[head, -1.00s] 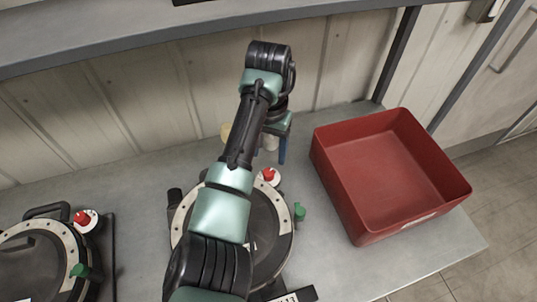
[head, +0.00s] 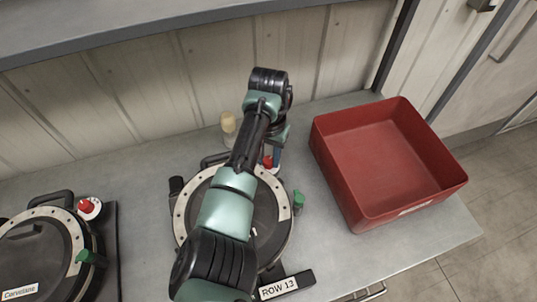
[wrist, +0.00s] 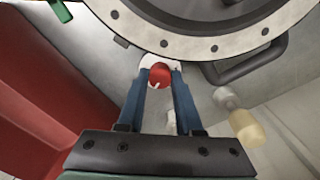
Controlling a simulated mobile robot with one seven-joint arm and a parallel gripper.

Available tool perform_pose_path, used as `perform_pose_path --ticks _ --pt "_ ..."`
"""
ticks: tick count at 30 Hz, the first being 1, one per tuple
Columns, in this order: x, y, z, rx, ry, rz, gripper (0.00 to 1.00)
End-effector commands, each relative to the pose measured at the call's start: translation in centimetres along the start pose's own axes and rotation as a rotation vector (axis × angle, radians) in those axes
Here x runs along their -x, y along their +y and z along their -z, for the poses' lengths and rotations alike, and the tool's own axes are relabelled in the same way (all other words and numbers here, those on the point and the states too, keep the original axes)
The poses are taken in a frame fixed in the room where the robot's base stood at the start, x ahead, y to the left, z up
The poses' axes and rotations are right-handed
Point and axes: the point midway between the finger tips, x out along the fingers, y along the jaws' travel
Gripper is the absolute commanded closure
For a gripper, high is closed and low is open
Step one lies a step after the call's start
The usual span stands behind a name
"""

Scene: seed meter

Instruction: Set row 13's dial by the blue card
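Row 13's seed meter (head: 182,215) is a round black unit with a pale bolted ring, below my arm, its "ROW 13" label (head: 279,288) at the front. Its dial is a red knob (head: 268,162) on a white disc at the rim's back right. In the wrist view the red knob (wrist: 160,76), with a small white mark, appears between the fingertips. My gripper (wrist: 161,68) is open, its two blue fingers either side of the knob; contact cannot be told. In the head view my arm partly hides the knob and gripper. I see no blue card.
A large empty red bin (head: 385,165) stands right of the meter. A green knob (head: 298,199) sits on the meter's right side. A pale yellow-capped object (head: 228,122) stands behind it. Another meter (head: 50,250) with its own red knob is at left.

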Motion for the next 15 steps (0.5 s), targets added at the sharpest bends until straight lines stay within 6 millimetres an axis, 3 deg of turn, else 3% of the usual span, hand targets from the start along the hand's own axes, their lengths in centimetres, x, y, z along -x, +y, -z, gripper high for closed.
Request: perform_pose_path --ticks 1,4,5,15 --pt "0.02 0.0 0.01 0.0 0.0 0.0 0.8" --pt "0.03 0.0 0.01 0.0 0.0 0.0 0.98" --pt "0.04 -0.01 0.01 0.0 0.0 0.0 1.0" --pt "0.13 0.03 0.03 0.027 0.0 0.0 1.0"
